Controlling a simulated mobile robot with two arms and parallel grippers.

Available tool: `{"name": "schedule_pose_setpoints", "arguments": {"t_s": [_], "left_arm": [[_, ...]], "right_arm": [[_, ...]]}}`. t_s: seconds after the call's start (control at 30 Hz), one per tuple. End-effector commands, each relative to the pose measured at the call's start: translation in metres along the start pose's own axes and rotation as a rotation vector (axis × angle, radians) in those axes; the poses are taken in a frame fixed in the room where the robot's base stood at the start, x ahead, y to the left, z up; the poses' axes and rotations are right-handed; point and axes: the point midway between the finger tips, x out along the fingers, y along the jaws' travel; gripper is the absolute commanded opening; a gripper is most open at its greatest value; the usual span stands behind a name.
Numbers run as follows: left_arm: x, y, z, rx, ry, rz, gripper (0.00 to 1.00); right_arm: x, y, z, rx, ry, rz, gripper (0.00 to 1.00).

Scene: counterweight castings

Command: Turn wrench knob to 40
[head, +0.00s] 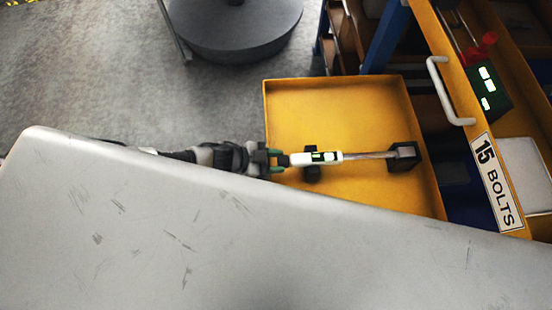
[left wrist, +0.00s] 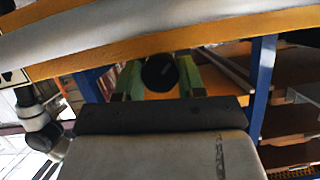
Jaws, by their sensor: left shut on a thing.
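The wrench (head: 318,157) lies level over a yellow tray (head: 285,91) in the head view. It has a white body with a lit green display, too small to read, and a metal shaft running right into a black block (head: 404,146). A black support (head: 312,174) is below the body. My left gripper (head: 274,160) is at the wrench's left end, shut on its knob. In the left wrist view the dark round knob (left wrist: 160,73) sits between the green fingers (left wrist: 160,84).
An open yellow drawer marked "15 BOLTS" (head: 497,182), with a pale handle (head: 441,90), stands right of the tray. A round dark base (head: 235,30) is on the floor behind. A large pale scratched surface fills the front and covers the tray's near side.

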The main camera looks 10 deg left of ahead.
Motion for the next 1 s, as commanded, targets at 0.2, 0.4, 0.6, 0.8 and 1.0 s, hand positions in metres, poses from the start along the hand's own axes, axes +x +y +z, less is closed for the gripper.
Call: {"name": "schedule_pose_setpoints", "arguments": {"t_s": [0.2, 0.4, 0.6, 0.8, 1.0], "left_arm": [[0.0002, -0.0018, -0.0008, -0.222, -0.001, 0.095, 0.16], [0.0001, -0.0013, 0.0, -0.331, 0.0, 0.138, 0.16], [0.0, -0.0013, -0.0002, -0.34, 0.0, 0.141, 0.16], [0.0, -0.0013, -0.0002, -0.338, 0.0, 0.141, 0.53], [-0.0001, -0.0011, -0.0001, -0.337, 0.0, 0.14, 0.65]], "right_arm": [[-0.0067, 0.0003, -0.0004, 0.001, 0.0, 0.0, 0.43], [-0.0058, 0.0002, -0.0003, 0.001, 0.0, 0.0, 0.43], [-0.0058, 0.0001, -0.0003, 0.001, 0.0, 0.0, 0.43], [-0.0058, -0.0002, -0.0003, 0.001, 0.0, 0.0, 0.43], [-0.0058, -0.0013, -0.0004, 0.001, 0.0, -0.002, 0.43]]}}
